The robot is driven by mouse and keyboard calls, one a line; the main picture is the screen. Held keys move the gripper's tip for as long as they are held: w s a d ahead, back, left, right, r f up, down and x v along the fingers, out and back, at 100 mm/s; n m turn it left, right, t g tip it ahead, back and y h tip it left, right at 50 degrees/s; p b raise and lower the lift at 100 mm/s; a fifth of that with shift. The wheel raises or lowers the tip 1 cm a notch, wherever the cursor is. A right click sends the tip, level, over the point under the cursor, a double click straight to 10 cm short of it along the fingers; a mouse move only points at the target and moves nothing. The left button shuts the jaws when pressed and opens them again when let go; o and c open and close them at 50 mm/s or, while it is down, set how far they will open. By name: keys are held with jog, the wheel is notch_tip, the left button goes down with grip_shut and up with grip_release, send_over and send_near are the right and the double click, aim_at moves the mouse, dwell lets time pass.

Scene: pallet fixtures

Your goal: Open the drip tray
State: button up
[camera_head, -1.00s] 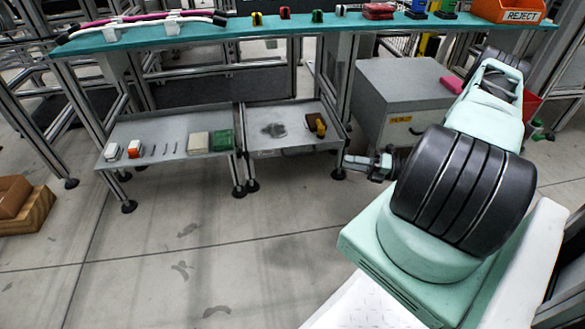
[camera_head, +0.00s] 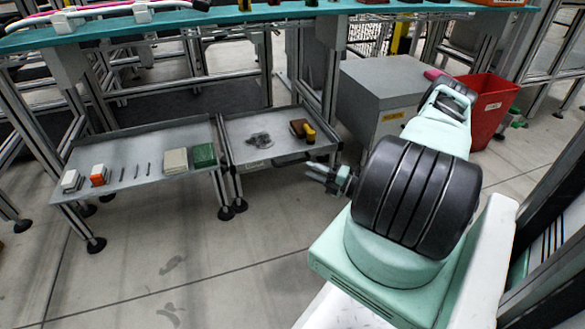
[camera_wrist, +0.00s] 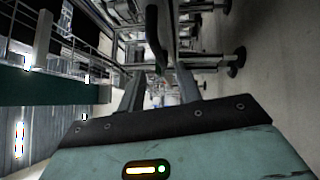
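The drip tray (camera_head: 236,129) looks to be the shallow grey tray low under the teal bench in the head view. A dark stain (camera_head: 259,139) and a brown and yellow tool (camera_head: 302,130) lie in it. A dark handle (camera_head: 293,160) shows on its front edge. The tray looks pushed in under the bench. My gripper (camera_head: 315,176) is just in front of the tray's right front corner, apart from it. In the wrist view my gripper (camera_wrist: 160,83) has its two fingers spread with nothing held. A dark curved bar (camera_wrist: 154,38) shows beyond them, possibly the handle.
A grey shelf (camera_head: 120,187) with small boxes stands left of the tray. A grey cabinet (camera_head: 385,85) and a red bin (camera_head: 490,105) stand at the right. Bench legs and metal frames surround the tray. The floor (camera_head: 235,270) in front is clear.

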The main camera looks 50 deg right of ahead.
aim_at(293, 163)
jog(key=shift+b+x, duration=1.4)
jog(key=shift+x, duration=2.4)
jog(key=shift+c, duration=0.3)
grip_shut()
